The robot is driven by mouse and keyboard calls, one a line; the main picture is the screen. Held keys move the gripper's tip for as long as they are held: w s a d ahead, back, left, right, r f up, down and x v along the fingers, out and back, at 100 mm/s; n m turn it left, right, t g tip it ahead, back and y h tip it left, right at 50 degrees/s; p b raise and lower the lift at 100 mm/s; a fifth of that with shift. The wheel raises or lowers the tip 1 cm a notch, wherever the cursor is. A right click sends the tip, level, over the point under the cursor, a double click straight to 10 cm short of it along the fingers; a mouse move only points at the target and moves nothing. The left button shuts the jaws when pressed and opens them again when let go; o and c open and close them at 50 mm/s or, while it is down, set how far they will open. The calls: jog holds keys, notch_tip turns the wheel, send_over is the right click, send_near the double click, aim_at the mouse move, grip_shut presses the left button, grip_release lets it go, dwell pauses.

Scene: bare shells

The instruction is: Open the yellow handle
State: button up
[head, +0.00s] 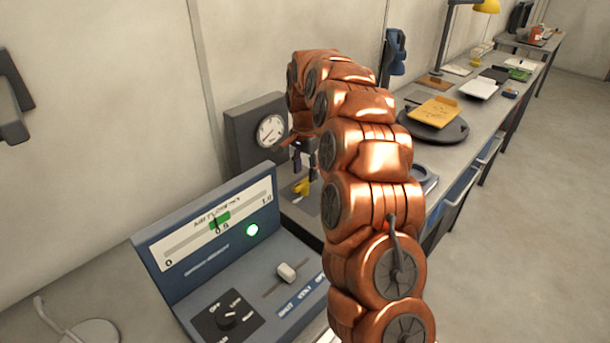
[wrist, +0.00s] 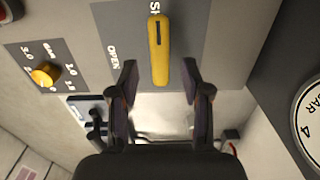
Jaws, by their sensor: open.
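The yellow handle (wrist: 159,48) is a long narrow lever on a grey panel (wrist: 195,30) in the wrist view. It points along the letters "SH", cut off at the top edge, and the word "OPEN" is printed to its left. My gripper (wrist: 160,75) is open, with one dark finger on each side of the handle's lower end. Nothing is held, and I see a gap on both sides. In the head view the yellow handle (head: 303,187) shows small, just below my gripper (head: 298,155); my copper arm hides much around it.
A yellow knob (wrist: 44,74) with a number scale is left of the handle. A round gauge (head: 270,130) in a dark housing stands behind. A blue console (head: 215,240) with a slider and dial is in front. A dark round tray (head: 455,133) lies farther along the bench.

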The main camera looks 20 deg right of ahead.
aim_at(305, 181)
jog(key=shift+f+p, duration=0.4)
jog(key=shift+f, duration=1.15)
jog(key=shift+c, duration=0.3)
grip_shut()
